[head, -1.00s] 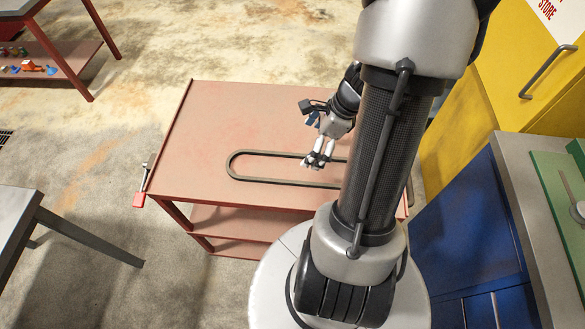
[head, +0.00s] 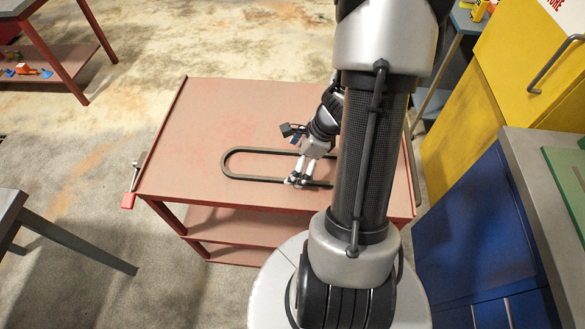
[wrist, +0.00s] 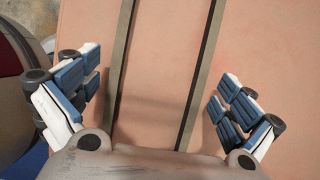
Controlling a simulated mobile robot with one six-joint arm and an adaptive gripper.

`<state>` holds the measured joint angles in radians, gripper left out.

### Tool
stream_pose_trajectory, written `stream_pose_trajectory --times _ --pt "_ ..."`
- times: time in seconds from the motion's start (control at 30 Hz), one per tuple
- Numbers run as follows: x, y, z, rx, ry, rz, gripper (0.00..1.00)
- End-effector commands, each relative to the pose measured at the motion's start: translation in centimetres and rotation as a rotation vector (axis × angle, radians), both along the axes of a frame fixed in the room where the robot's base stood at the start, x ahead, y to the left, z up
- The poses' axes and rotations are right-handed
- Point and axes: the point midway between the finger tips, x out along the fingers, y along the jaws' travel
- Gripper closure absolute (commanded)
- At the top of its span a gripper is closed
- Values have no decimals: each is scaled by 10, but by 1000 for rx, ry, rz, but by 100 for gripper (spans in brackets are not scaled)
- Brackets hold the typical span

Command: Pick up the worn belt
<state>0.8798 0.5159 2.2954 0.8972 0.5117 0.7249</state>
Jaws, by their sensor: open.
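The worn belt (head: 238,174) is a dark, long loop with a rounded left end, lying flat on the red cart top (head: 200,130). My arm hides its right end in the head view. In the wrist view its two parallel strands (wrist: 122,60) run up the picture between my fingers. My gripper (head: 297,181) is over the near strand, right of the loop's middle, pointing down. In the wrist view my gripper (wrist: 160,100) is open, with one finger outside each strand and nothing held. I cannot tell its exact height above the cart top.
A red clamp-like handle (head: 129,199) sticks out at the cart's left side. A grey table (head: 15,210) stands at the left. A blue cabinet (head: 465,230) and a yellow cabinet (head: 480,120) stand at the right. The cart top around the belt is bare.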

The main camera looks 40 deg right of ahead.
Motion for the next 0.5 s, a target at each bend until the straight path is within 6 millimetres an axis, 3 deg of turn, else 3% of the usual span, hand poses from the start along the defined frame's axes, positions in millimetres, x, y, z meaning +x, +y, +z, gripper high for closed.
stream_pose_trajectory --times 0.1,0.5 --pt "0 0 1 -1 -1 0 1" --pt "0 0 1 0 0 0 28"
